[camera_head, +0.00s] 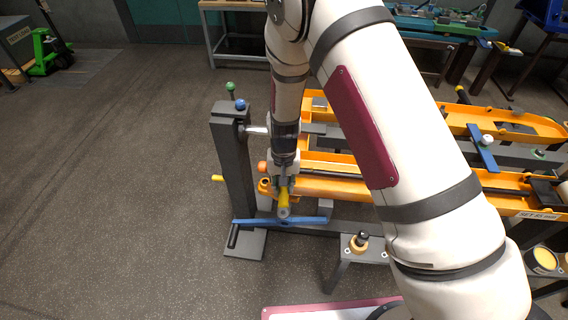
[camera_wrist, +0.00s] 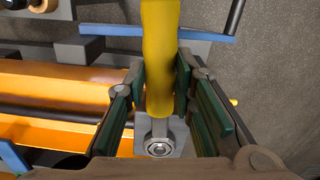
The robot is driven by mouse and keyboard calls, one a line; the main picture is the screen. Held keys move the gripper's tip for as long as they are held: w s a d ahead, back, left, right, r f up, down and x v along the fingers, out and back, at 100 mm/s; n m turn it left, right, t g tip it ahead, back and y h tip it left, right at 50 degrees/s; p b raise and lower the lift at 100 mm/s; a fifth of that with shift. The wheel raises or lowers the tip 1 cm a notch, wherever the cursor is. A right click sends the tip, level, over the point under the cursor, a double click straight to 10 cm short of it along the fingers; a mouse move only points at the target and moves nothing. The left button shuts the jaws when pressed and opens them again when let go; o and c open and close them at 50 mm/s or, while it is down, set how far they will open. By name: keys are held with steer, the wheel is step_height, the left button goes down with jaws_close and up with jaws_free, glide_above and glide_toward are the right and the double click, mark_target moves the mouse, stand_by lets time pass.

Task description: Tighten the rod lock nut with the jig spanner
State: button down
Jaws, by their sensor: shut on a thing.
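My gripper (camera_head: 284,183) points down at the near end of the orange fork frame (camera_head: 335,187). In the wrist view its green-padded fingers (camera_wrist: 160,85) are shut on a yellow handle (camera_wrist: 160,40), which I take to be the jig spanner; the handle also shows in the head view (camera_head: 283,203). At the handle's lower end in the wrist view is a grey plate with a round metal bolt or nut (camera_wrist: 158,148). I cannot tell whether this is the rod lock nut. A dark rod (camera_wrist: 50,112) lies along the orange frame.
A blue bar (camera_head: 260,221) runs crosswise just beyond the handle. A dark grey post (camera_head: 235,160) with green and blue knobs stands to the left. A small stand with a brass-coloured piece (camera_head: 358,244) is at lower right.

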steer(key=shift+r+p, duration=0.4)
steer(key=shift+r, duration=0.95)
stand_by(1.6)
steer(key=shift+r, duration=1)
steer(key=shift+r+p, duration=0.25)
steer(key=shift+p, duration=0.05)
steer(key=shift+r+p, duration=0.45)
steer(key=shift+r, duration=1.55)
steer(key=shift+w, duration=0.1)
